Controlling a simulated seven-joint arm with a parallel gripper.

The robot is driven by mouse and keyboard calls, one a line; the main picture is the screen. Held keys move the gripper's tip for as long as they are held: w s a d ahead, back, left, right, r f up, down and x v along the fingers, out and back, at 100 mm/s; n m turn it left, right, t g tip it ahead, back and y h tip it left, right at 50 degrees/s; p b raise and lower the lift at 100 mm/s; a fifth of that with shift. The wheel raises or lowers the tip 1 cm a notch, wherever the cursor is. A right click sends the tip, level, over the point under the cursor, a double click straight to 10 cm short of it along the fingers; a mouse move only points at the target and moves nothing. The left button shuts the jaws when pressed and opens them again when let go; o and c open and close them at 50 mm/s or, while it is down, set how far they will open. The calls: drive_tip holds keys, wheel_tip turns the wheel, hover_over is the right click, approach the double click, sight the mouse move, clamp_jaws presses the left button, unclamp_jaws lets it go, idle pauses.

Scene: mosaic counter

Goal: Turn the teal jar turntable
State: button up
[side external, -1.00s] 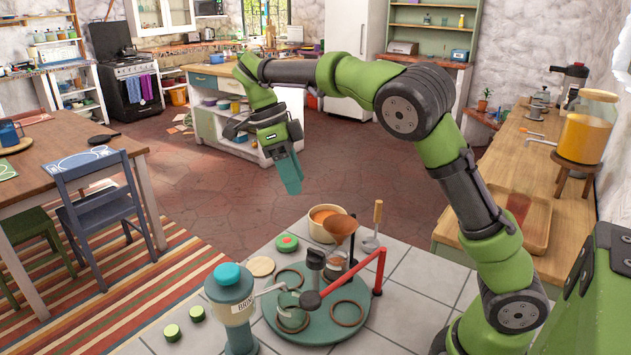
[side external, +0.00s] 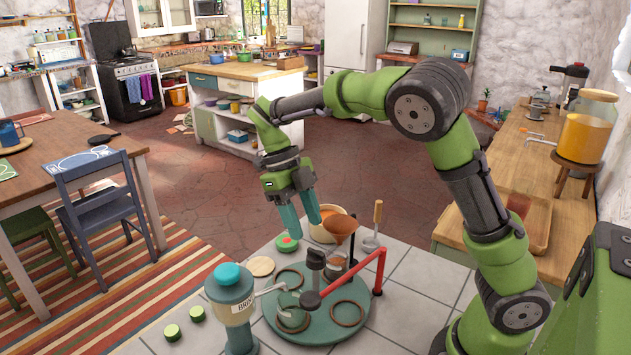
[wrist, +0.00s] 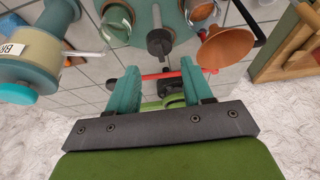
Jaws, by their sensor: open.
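The teal turntable (side external: 322,329) is a round disc on the white-tiled counter in the side view. Several brown rings lie on it, and a dark upright part stands near its middle. A red bar (side external: 368,275) reaches over it from a post on the right; the bar also shows between my fingers in the wrist view (wrist: 155,76). My gripper (side external: 305,229) has two teal fingers, spread apart and empty. They point down above the back of the counter, behind the turntable and touching nothing visible. In the wrist view my gripper (wrist: 160,68) hides part of the counter.
A teal-lidded dispenser (side external: 231,299) with a pale spout stands left of the turntable. Small green discs (side external: 172,332) lie at left. Tiles at the right are clear.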

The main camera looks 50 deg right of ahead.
sight(315, 251)
drive_tip(key=x, duration=0.6)
drive_tip(key=shift+s+f, duration=0.1)
drive_tip(key=shift+f, duration=0.15)
clamp_jaws()
